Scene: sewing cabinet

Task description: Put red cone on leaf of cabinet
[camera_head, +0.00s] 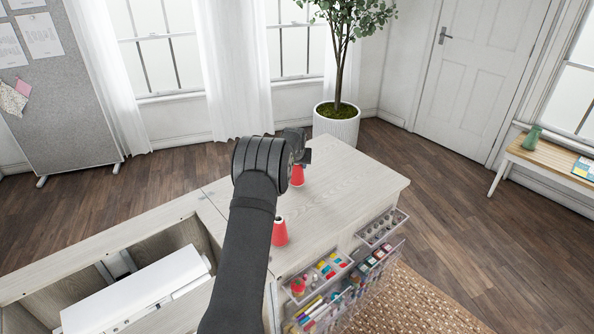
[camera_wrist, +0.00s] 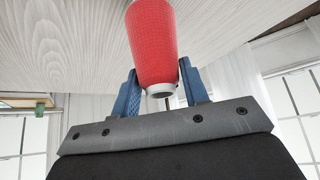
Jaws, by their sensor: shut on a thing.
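A red cone (camera_head: 298,175) of thread is at my gripper (camera_head: 303,158), at the far part of the cabinet's pale wooden leaf (camera_head: 350,180). In the wrist view the same red cone (camera_wrist: 153,40) stands between my blue fingers (camera_wrist: 162,92), its narrow white end towards my gripper and its wide end towards the leaf (camera_wrist: 60,45). My gripper is shut on it. Whether its base touches the leaf is hard to tell. A second red cone (camera_head: 279,233) stands upright on the top nearer to me, partly hidden by my arm.
Open drawers of bobbins and sewing supplies (camera_head: 330,272) hang at the cabinet's front right. A white machine (camera_head: 140,295) sits in the recess at left. A potted tree (camera_head: 338,125) stands behind the cabinet. The leaf's right part is clear.

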